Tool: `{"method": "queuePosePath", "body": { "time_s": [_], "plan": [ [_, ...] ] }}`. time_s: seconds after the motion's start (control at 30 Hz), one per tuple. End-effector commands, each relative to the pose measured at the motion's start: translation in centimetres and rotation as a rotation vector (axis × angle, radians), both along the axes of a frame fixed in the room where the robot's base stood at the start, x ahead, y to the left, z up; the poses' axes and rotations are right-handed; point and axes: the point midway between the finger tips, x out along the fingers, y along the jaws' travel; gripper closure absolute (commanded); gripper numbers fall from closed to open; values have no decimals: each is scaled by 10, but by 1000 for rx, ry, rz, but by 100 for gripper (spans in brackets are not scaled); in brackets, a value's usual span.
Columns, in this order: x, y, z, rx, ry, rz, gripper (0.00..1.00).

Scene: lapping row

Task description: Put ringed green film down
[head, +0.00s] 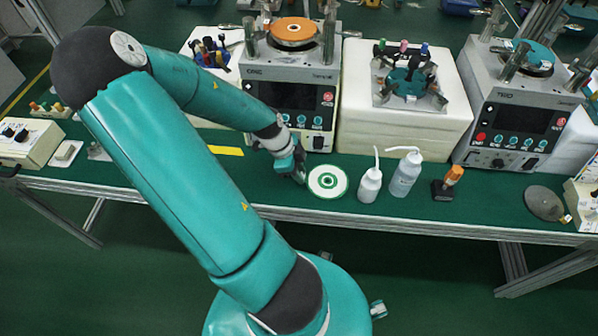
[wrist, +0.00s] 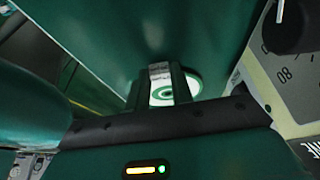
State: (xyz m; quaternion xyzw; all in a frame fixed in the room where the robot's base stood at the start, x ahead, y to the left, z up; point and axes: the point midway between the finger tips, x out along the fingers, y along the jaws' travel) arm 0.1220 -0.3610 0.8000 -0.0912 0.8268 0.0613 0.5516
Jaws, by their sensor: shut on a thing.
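The ringed green film (head: 328,181) is a thin white disc with a green rim and green rings around its centre. In the head view it lies flat over the green bench top, left of the white bottles. My gripper (head: 302,178) is at its left edge, pointing down, and is shut on it. In the wrist view the film (wrist: 188,86) shows between and beyond the fingers of my gripper (wrist: 164,92). Whether the film touches the bench or hangs just above it I cannot tell.
Two white squeeze bottles (head: 370,184) (head: 405,174) stand close to the film's right. An orange-topped item (head: 448,183) and a grey disc (head: 544,203) are farther right. A lapping machine (head: 294,92) stands behind. Left of my gripper is a yellow strip (head: 226,150) on mostly clear bench.

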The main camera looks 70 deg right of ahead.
Motion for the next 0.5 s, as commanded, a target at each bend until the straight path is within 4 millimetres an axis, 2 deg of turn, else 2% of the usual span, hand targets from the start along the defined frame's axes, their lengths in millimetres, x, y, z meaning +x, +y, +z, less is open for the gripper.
{"method": "queuePosePath", "body": {
  "time_s": [0.37,0.4,0.5],
  "plan": [
    [0,0,-6,0,0,0,99],
    [0,0,-6,-1,-1,0,71],
    [0,0,-6,-1,-1,0,55]
  ]
}}
